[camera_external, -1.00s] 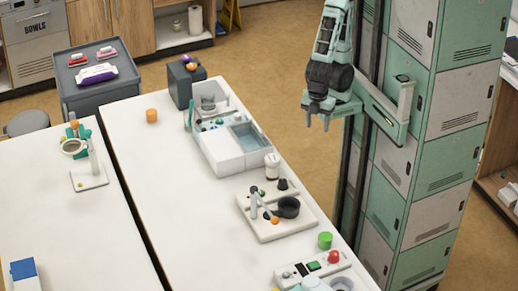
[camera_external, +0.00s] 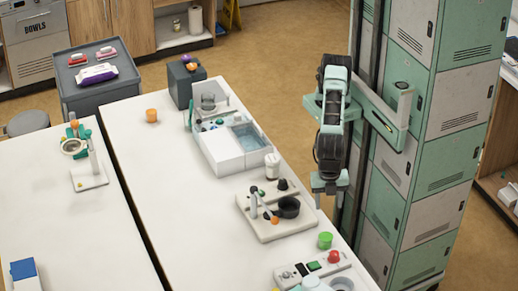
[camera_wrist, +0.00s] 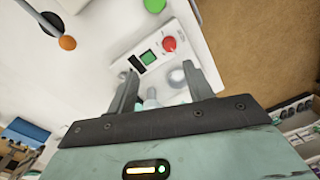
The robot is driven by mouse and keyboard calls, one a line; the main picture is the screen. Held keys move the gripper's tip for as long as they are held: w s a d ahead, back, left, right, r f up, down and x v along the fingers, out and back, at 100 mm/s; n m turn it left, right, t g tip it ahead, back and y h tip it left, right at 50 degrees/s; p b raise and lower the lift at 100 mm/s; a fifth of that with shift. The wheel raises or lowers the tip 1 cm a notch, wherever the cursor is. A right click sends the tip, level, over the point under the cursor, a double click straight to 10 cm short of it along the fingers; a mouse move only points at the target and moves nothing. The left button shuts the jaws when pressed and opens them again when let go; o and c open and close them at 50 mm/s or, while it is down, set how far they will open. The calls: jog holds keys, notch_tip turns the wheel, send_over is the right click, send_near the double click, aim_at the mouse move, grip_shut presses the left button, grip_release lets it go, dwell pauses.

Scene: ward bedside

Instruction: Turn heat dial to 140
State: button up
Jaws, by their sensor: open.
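I cannot tell which of these is the heat dial. My gripper (camera_external: 329,203) is open and empty, above the table's right edge. In the wrist view my gripper's fingers (camera_wrist: 160,72) spread across the box, apparently above it.
A white basin unit (camera_external: 232,155) is farther back.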

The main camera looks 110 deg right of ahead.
jog(key=n, duration=0.1)
send_over(334, 253)
jog(key=f, duration=0.2)
jog(key=shift+t, duration=0.3)
notch_tip(334, 253, down, 17)
jog(key=p, duration=0.3)
jog(key=c, duration=1)
